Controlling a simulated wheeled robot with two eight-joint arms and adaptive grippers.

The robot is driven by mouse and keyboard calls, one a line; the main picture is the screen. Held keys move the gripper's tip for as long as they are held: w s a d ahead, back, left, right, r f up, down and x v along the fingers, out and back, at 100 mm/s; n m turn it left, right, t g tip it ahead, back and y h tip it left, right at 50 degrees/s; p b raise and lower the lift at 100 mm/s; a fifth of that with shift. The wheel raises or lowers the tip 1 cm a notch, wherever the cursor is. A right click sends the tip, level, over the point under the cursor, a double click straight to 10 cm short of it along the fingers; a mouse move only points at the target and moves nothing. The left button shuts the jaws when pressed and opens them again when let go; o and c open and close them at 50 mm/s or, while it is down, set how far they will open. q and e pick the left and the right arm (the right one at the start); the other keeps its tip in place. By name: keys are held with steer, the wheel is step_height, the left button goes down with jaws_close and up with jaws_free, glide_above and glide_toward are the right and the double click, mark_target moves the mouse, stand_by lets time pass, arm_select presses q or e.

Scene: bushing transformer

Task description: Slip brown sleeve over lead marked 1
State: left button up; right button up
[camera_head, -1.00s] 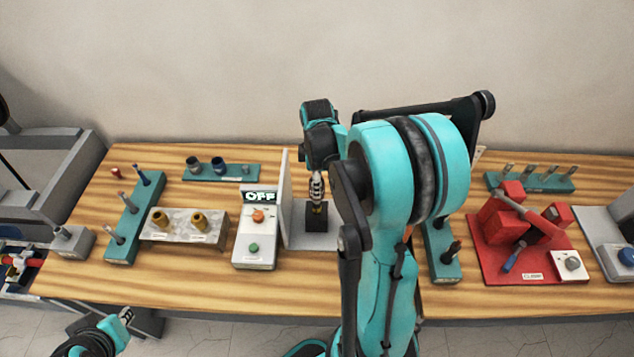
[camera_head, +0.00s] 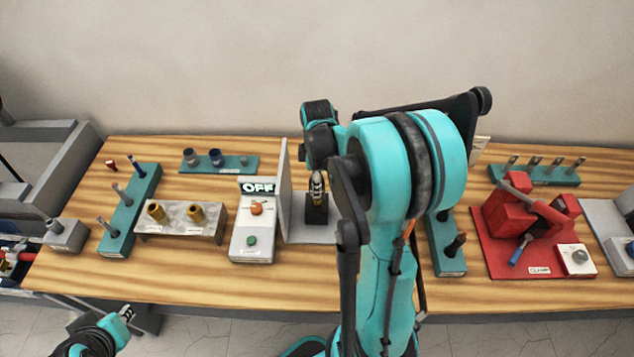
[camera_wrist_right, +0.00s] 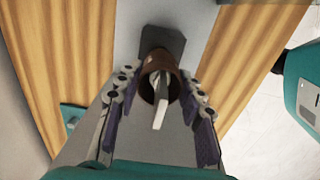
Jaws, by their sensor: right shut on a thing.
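My right gripper (camera_head: 317,184) points down above a dark block (camera_head: 317,208) on a grey stand. In the right wrist view, the right gripper (camera_wrist_right: 159,97) is shut on the brown sleeve (camera_wrist_right: 155,62), a short open tube held between its fingers. A pale flat strip (camera_wrist_right: 160,110) shows at the sleeve's near opening, and the dark block (camera_wrist_right: 163,40) lies behind its far end. I cannot tell whether the sleeve touches the block. No number 1 is legible on any lead. My left gripper (camera_head: 125,315) hangs off the table's front left; its jaw state is unclear.
An upright grey panel (camera_head: 284,190) and the OFF switch box (camera_head: 253,230) stand left of the right gripper. Brass fittings (camera_head: 156,212) sit on a grey bench. A teal rack (camera_head: 118,243) holds several rods. A red clamp fixture (camera_head: 520,215) stands right.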

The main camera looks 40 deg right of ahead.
steer(key=o, duration=0.9)
step_height(320, 180, up, 12)
steer(key=shift+r, duration=0.1)
stand_by(0.4)
steer(key=s+a+f+m+t+b, duration=0.3)
steer(key=s+a+f+m+b, duration=0.1)
steer(key=a+f+b, duration=0.3)
steer(key=s+a+f+m+t+b, duration=0.4)
steer(key=a+f+m+b, duration=0.2)
steer(key=a+f, duration=0.3)
steer(key=a+b, duration=0.1)
steer(key=a, duration=0.2)
steer(key=shift+f+b, duration=0.25)
steer(key=shift+b, duration=0.15)
